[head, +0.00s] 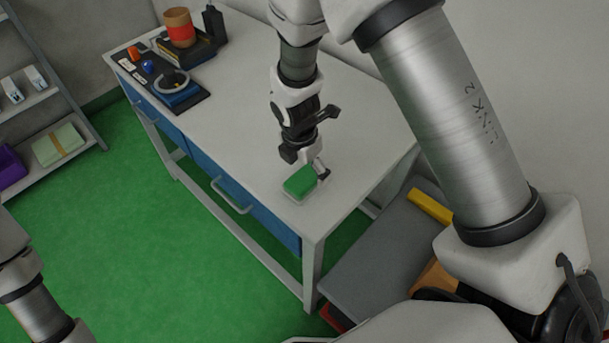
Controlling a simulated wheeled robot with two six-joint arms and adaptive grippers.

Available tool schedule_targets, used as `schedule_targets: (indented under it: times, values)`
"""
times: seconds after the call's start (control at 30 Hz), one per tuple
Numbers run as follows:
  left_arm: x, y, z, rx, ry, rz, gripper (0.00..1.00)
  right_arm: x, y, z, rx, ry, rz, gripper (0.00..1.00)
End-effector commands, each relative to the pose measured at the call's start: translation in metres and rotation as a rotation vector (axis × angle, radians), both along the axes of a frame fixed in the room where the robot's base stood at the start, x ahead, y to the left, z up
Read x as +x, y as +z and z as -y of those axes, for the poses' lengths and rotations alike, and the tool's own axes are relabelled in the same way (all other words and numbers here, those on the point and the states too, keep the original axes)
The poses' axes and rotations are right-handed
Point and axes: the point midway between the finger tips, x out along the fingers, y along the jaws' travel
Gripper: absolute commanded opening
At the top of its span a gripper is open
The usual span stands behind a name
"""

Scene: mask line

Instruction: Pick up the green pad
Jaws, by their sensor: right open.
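The green pad (299,180) is a small block with a green top and a pale lower part. It lies on the white tabletop (238,110) near the table's front right corner. My right gripper (306,165) is pointed down right at the pad's far side, with its fingers open. One fingertip is beside the pad's right edge; whether it touches the pad I cannot tell. My left gripper is out of the picture; only part of my left arm shows at the lower left.
A dark tray (196,103) at the table's far left end holds a blue item with a ring. Behind it stands a red and tan cup (179,27). A shelf (50,166) stands at the left. A grey surface (375,255) lies right of the table. The middle tabletop is clear.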

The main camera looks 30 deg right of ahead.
Motion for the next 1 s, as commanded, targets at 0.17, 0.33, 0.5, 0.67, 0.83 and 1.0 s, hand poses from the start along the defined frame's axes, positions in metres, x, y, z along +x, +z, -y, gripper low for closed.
schedule_targets:
  times: [0.17, 0.33, 0.5, 0.67, 0.83, 1.0]
  values:
    - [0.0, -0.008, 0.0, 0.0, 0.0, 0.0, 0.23, 0.001, -0.035, 0.004, 0.002, -0.001, -0.001, 0.94]
    - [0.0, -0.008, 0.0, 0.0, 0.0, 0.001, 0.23, 0.002, -0.038, 0.005, 0.001, -0.002, 0.0, 0.94]
    - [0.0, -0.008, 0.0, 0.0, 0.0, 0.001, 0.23, 0.002, -0.038, 0.005, 0.001, -0.002, 0.0, 0.65]
    - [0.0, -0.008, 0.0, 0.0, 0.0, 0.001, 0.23, 0.001, -0.038, 0.005, 0.001, -0.002, 0.0, 0.25]
    - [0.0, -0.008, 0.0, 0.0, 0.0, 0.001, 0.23, 0.001, -0.038, 0.005, 0.001, -0.002, -0.001, 0.25]
    - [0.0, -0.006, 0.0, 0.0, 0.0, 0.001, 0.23, 0.002, -0.032, 0.005, 0.0, -0.001, 0.001, 0.25]
